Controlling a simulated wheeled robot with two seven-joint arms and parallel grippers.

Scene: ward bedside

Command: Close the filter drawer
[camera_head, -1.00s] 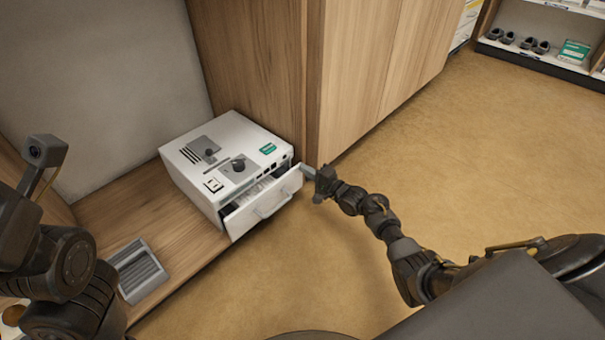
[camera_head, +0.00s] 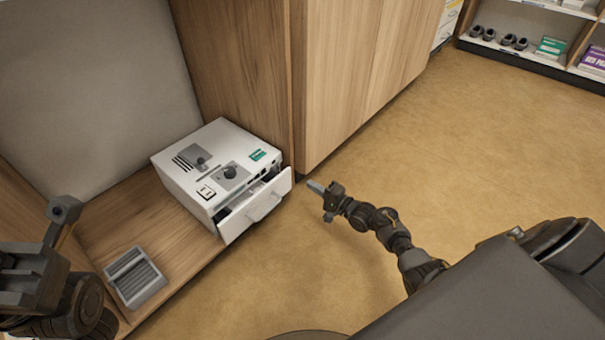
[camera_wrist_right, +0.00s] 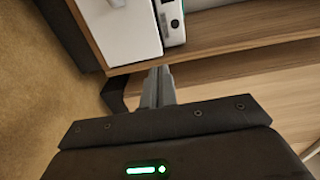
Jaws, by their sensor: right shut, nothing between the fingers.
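A white box-shaped device (camera_head: 190,160) with a dark knob on top stands on the low wooden shelf. Its filter drawer (camera_head: 236,226) sticks out partly at the front, with a gap behind the white front panel and a handle on it. My right gripper (camera_head: 314,186) is shut and empty, just right of the drawer's right end and apart from it. In the right wrist view the shut fingers (camera_wrist_right: 158,86) point toward the drawer front (camera_wrist_right: 122,32), with the device (camera_wrist_right: 172,22) beside it. My left arm shows at the left edge; its fingers cannot be made out.
A grey ribbed tray (camera_head: 135,278) lies on the shelf (camera_head: 185,250) left of the device. A tall wooden cabinet (camera_head: 340,80) rises behind and right of the device. The floor (camera_head: 450,150) in front is clear. Shoes and boxes sit on a far rack (camera_head: 520,58).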

